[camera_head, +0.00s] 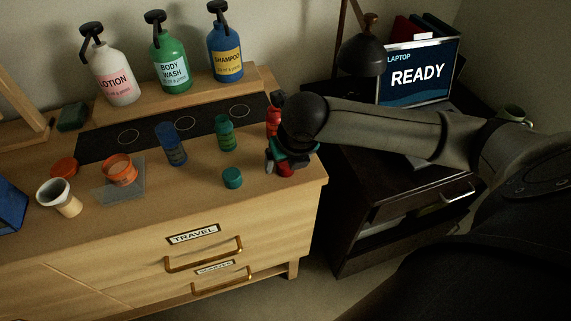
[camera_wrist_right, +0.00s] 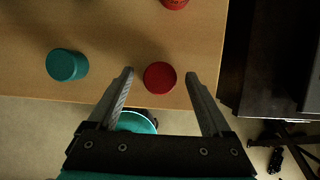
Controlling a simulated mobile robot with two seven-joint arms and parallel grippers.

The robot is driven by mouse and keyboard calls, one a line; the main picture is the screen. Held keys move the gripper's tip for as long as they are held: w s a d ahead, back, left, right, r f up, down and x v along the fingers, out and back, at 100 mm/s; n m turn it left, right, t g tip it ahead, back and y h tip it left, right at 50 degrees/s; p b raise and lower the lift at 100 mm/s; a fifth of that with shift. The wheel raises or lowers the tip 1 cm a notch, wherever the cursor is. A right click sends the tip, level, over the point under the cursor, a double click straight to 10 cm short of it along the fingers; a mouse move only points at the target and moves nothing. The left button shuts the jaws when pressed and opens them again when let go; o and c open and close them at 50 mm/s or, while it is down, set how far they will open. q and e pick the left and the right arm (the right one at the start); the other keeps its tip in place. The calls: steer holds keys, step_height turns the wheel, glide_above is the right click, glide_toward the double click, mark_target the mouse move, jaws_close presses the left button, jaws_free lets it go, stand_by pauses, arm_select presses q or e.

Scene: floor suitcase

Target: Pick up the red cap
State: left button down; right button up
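The red cap (camera_wrist_right: 160,76) is a small round cap on the wooden top near its front right corner. In the right wrist view it lies between my right gripper's spread fingertips (camera_wrist_right: 159,82), with a gap on each side. In the head view, part of the red cap (camera_head: 285,170) shows below my right gripper (camera_head: 287,160), which hides the rest. My right gripper is open and holds nothing. I cannot tell how high the fingertips are above the surface. My left gripper is not in view.
A red bottle (camera_head: 273,122) stands just behind the gripper. A teal cap (camera_head: 232,178), green bottle (camera_head: 224,133) and blue bottle (camera_head: 171,144) are to the left. An orange-red cap (camera_head: 64,167) is far left. A dark cabinet with a laptop (camera_head: 417,72) stands right.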

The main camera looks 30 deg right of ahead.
jaws_close()
stand_by(0.5)
